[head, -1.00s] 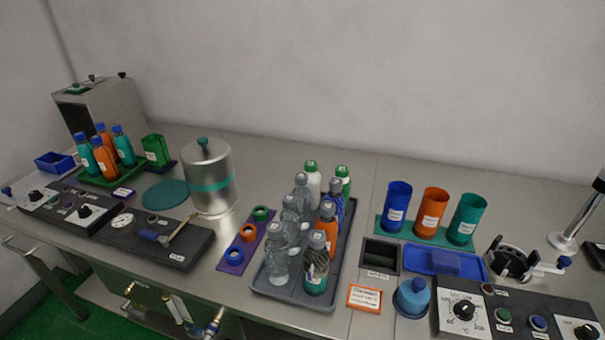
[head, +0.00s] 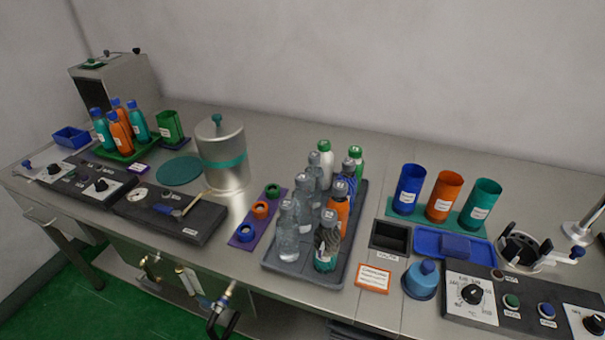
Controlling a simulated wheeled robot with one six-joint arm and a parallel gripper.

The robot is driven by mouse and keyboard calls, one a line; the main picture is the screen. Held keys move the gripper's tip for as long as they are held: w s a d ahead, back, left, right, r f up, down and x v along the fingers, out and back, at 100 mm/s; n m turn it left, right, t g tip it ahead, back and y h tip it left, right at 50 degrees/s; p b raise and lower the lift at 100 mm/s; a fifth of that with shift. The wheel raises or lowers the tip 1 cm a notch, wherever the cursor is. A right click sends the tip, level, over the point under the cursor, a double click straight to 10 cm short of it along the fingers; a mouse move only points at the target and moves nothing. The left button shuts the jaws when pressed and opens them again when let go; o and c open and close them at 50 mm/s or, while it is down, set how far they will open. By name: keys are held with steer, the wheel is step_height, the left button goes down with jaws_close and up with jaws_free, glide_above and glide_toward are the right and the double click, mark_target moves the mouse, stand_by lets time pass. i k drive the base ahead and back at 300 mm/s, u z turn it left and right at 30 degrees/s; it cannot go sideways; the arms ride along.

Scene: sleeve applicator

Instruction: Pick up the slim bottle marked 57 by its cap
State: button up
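Several bottles stand upright on a grey tray (head: 275,268) at the middle front of the bench. Clear grey-capped bottles (head: 287,235) line its left side. A dark patterned bottle (head: 326,245) stands at the front right, with an orange bottle (head: 340,210) and a blue one (head: 350,183) behind it. White (head: 325,165) and green-capped (head: 356,160) bottles stand at the back. Slim teal and orange bottles with blue caps (head: 119,132) stand on a green tray at the far left. The labels are too small to read, so I cannot tell which is marked 57. My gripper is not in view.
A steel pot (head: 222,160) stands left of the grey tray, beside a purple strip (head: 240,240) with coloured rings. Blue (head: 409,188), orange (head: 443,197) and teal (head: 481,204) cups stand to the right. A dial panel (head: 490,305) lies at the front right. The bench behind the pot is clear.

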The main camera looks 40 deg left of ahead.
mark_target(289, 236)
steer(key=u, duration=3.3)
steer(key=i, duration=0.55)
steer(key=z, duration=2.45)
